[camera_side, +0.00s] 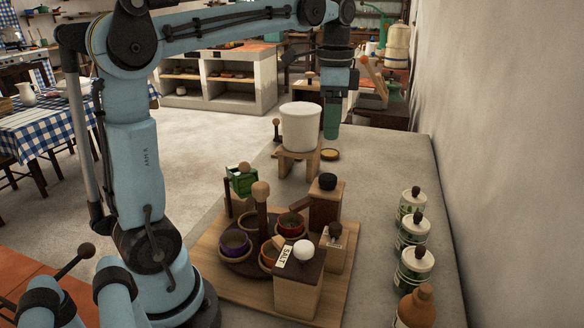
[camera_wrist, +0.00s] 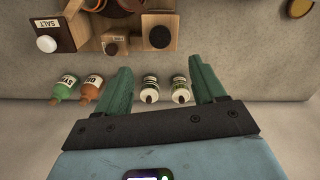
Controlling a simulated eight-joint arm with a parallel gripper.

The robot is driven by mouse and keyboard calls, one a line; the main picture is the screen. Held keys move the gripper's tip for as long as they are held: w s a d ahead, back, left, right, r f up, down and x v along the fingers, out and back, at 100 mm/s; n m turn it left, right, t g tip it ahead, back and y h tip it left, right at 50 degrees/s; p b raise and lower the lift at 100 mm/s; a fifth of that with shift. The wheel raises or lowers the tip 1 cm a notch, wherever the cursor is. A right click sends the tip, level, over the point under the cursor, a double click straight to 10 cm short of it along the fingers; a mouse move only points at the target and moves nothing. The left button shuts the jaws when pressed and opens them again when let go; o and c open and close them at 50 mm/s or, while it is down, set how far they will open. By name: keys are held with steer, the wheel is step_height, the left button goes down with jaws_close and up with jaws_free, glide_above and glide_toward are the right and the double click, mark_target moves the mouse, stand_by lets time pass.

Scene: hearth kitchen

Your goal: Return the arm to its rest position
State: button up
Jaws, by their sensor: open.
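My gripper (camera_side: 332,115) hangs from the end of my raised arm, over the far part of the counter, beside a white pot. In the wrist view my gripper (camera_wrist: 160,88) has its two green fingers spread wide with nothing between them that it holds. Two white-lidded jars (camera_wrist: 150,88) show below, between the fingers, apart from them. My arm reaches forward from its blue column, with the gripper pointing down.
The white pot (camera_side: 300,127) stands on a wooden stand (camera_side: 285,163). A wooden board (camera_side: 233,283) carries a salt box (camera_side: 298,285), bowls and wooden boxes. Several jars (camera_side: 413,232) and a brown bottle (camera_side: 416,306) line the wall side. The counter between board and jars is clear.

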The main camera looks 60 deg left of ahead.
steer(key=s+d+f+n+t, duration=0.6)
steer(key=s+d+f+t, duration=0.1)
steer(key=d+f, duration=0.3)
steer(key=shift+s+f+n, duration=0.4)
steer(key=shift+s+f, duration=0.1)
steer(key=shift+f, duration=0.3)
